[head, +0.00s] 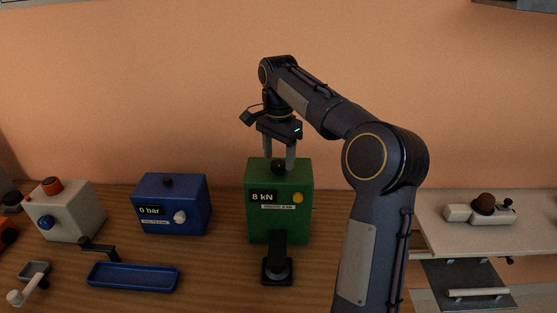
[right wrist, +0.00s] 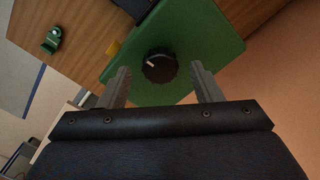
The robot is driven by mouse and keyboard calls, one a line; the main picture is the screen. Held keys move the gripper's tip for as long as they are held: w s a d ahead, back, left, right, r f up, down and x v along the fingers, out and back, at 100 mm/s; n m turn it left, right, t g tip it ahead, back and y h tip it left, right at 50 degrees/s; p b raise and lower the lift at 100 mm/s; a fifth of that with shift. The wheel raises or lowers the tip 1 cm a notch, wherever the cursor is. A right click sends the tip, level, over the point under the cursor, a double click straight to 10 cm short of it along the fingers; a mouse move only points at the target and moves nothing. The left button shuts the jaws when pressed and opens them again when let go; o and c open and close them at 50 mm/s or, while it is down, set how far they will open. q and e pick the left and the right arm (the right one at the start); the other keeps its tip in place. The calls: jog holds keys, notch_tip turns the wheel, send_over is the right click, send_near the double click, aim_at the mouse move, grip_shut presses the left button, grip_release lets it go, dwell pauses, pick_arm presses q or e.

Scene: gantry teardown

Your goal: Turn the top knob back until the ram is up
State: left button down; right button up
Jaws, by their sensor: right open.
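The green press box (head: 265,222) stands on the wooden table with its display reading 8 kN. Its black top knob (head: 278,167) sits on the top face; in the right wrist view the knob (right wrist: 159,66) shows a pale pointer mark. My right gripper (head: 281,164) points down over the box, open, with one finger on each side of the knob. In the right wrist view the fingers (right wrist: 160,85) stand apart from the knob with gaps on both sides. The black ram (head: 277,267) at the box's front foot is seen low, near its base. My left gripper is not in view.
A blue box (head: 172,205) reading 0 bar and a white box (head: 66,212) with an orange knob stand to the left. A blue tray (head: 133,277) lies in front. A side shelf (head: 450,232) with a brown-domed device (head: 485,205) stands right.

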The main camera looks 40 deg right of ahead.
jog(key=shift+f, duration=0.6)
jog(key=c, duration=1)
